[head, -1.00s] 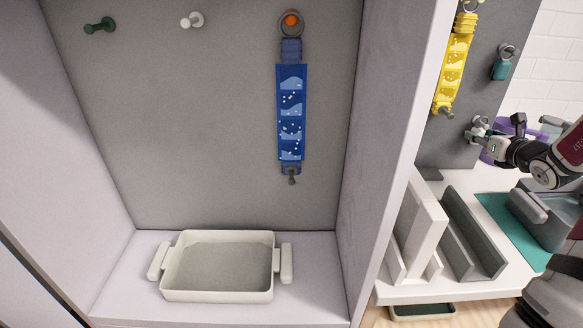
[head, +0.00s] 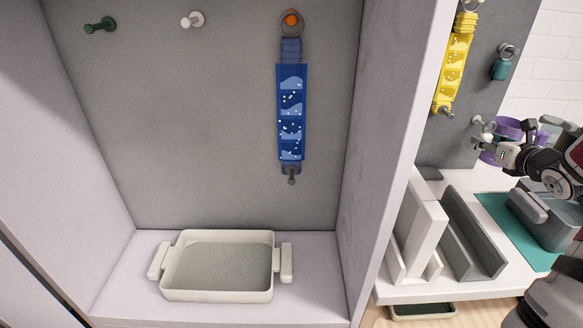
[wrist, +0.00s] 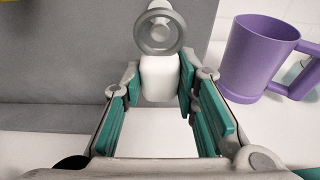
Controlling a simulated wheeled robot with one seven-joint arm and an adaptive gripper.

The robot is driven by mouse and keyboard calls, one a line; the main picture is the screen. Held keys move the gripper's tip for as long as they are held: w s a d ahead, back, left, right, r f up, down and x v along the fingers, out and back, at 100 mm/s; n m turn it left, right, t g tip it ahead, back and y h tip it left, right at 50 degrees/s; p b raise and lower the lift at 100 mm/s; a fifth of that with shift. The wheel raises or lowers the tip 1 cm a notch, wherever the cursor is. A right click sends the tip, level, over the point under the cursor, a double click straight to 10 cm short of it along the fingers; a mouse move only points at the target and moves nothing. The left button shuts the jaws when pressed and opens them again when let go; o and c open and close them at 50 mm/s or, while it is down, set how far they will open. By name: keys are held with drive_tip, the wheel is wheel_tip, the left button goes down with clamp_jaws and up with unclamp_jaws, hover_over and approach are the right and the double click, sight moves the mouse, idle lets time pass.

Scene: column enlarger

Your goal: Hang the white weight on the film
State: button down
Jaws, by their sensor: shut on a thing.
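My gripper (head: 484,144) is shut on the white weight (wrist: 160,78), a small white block with a grey ring (wrist: 160,32) on top. In the wrist view the ring overlaps a white peg behind it; I cannot tell whether it is still around the peg. In the head view the weight is small and partly hidden by the fingers, just below the white peg (head: 480,121). A blue film strip (head: 291,112) hangs by a ring on an orange peg, with a grey hook (head: 291,176) at its bottom. A yellow film strip (head: 454,68) hangs on the right panel.
A teal weight (head: 501,68) hangs at the right. A purple mug (wrist: 258,55) stands close to my gripper's right. A pale divider wall (head: 400,130) separates my gripper from the blue film's bay. A cream tray (head: 217,296) sits on that bay's floor. Grey and white racks stand below.

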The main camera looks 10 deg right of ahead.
drive_tip(key=f+v, duration=0.1)
drive_tip(key=v, duration=0.5)
drive_tip(key=shift+s+p, duration=0.15)
drive_tip(key=shift+p, duration=0.15)
idle(0.5)
